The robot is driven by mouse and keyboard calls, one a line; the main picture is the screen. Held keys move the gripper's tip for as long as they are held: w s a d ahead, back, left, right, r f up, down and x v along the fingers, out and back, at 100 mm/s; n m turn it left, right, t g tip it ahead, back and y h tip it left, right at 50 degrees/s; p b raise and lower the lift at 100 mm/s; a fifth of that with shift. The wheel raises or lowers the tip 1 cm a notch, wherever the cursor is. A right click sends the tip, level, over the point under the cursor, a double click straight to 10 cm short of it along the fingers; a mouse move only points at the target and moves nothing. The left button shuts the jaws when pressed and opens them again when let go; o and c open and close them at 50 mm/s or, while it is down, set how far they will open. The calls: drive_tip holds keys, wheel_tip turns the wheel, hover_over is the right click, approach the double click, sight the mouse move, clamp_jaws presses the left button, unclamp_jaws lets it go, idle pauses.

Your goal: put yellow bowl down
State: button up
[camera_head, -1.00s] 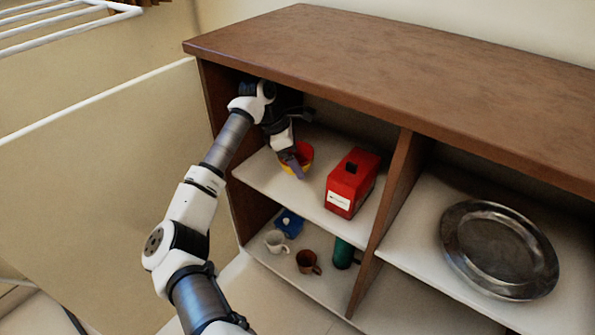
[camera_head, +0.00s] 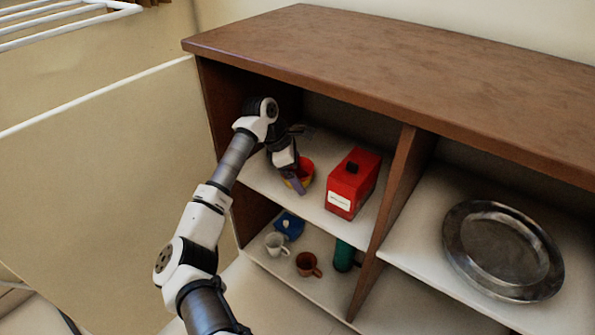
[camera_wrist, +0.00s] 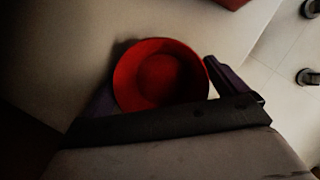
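My gripper (camera_head: 295,183) reaches into the compartment from the left, with a purple finger in front of the bowl. In the wrist view, the right finger of my gripper (camera_wrist: 165,92) meets the rim, and the left finger is partly hidden by the bowl. Whether the bowl's base touches the shelf is hard to tell.
The red box (camera_head: 352,184) stands close to the right of the bowl. A wooden divider (camera_head: 388,205) separates the right compartment, which holds a metal plate (camera_head: 503,251). Below are a white mug (camera_head: 276,244), a brown mug (camera_head: 307,265), a blue item (camera_head: 289,226) and a green item (camera_head: 344,256).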

drive_tip(key=shift+p+v, duration=0.85)
drive_tip(key=shift+v, duration=3.05)
drive_tip(key=shift+d, duration=0.1)
